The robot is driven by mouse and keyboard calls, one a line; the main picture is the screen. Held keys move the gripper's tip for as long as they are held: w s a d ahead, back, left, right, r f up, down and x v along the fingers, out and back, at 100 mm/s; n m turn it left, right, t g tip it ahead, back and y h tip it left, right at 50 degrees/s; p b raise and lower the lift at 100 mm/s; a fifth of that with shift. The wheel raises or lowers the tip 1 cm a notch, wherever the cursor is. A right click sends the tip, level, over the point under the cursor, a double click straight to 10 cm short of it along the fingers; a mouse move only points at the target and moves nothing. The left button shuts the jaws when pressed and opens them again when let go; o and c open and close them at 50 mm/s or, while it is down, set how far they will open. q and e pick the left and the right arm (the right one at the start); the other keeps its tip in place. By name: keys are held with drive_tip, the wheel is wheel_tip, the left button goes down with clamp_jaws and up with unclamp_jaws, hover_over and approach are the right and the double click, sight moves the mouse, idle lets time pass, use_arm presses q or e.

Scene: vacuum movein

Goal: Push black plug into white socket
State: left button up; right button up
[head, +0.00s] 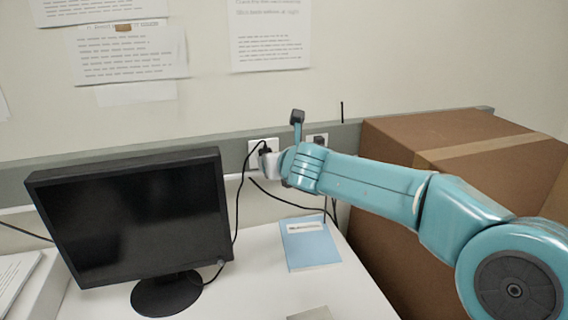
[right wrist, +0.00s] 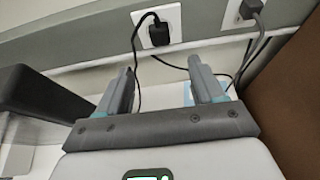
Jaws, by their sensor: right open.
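The white socket (right wrist: 172,14) is on the grey wall rail at the top of the right wrist view. It also shows behind my gripper in the head view (head: 254,146). The black plug (right wrist: 158,34) sits at the socket's face with its cable hanging down; I cannot tell how deep it is. In the head view the plug (head: 264,149) is just above my gripper's end. My right gripper (right wrist: 161,78) is open and empty, its two fingers apart below the plug, with the cable showing between them. My left gripper is not in view.
A black monitor (head: 130,215) stands left on the white desk (head: 245,285). A blue booklet (head: 309,245) lies on the desk. A large cardboard box (head: 425,150) is at the right.

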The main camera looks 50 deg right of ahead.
drive_tip(key=v, duration=0.4)
drive_tip(key=shift+s+a+r, duration=0.1)
drive_tip(key=shift+s, duration=0.15)
idle(0.4)
